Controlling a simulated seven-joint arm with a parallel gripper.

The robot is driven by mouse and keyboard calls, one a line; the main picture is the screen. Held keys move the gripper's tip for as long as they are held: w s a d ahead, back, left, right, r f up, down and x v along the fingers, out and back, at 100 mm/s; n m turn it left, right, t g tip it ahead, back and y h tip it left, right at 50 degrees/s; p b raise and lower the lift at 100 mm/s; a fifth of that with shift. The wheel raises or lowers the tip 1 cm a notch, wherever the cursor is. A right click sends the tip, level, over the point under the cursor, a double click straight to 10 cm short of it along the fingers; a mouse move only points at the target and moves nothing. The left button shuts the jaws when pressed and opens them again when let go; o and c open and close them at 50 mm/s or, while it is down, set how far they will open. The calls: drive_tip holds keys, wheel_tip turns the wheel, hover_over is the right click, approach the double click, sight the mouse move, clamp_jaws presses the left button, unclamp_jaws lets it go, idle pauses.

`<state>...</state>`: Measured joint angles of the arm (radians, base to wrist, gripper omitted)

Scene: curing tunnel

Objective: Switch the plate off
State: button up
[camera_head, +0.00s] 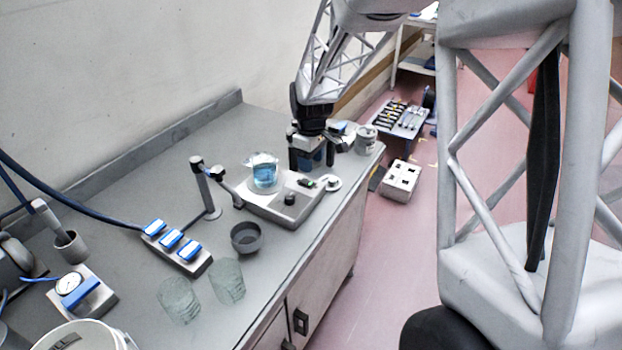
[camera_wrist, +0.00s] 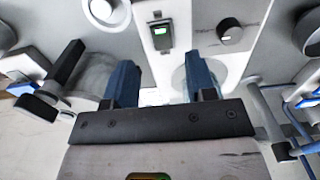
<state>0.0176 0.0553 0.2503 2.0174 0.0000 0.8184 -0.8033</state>
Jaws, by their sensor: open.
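The plate (camera_head: 270,213) is a pale grey box on the bench, with a beaker of blue liquid (camera_head: 264,174) on its top. A dark knob (camera_head: 291,199) and a small switch with a green part (camera_head: 307,183) sit on its right side. In the wrist view the green-lit switch (camera_wrist: 162,36) lies ahead of and roughly between my fingers, with the knob (camera_wrist: 229,30) to its right. My gripper (camera_head: 312,165) points down behind the switch in the head view. Its two blue-grey fingers (camera_wrist: 160,84) are apart with nothing between them. I cannot tell which way the switch is set.
A small white dish (camera_head: 331,183) is beside the plate's right end. A clamp stand (camera_head: 208,190) stands left of the beaker. A dark bowl (camera_head: 246,237), two glass beakers (camera_head: 228,281) and a blue-topped rack (camera_head: 176,247) are nearer. A grey jar (camera_head: 366,140) stands behind my gripper.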

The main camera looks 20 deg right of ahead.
sight(311, 183)
drive_tip(key=shift+f, duration=3.45)
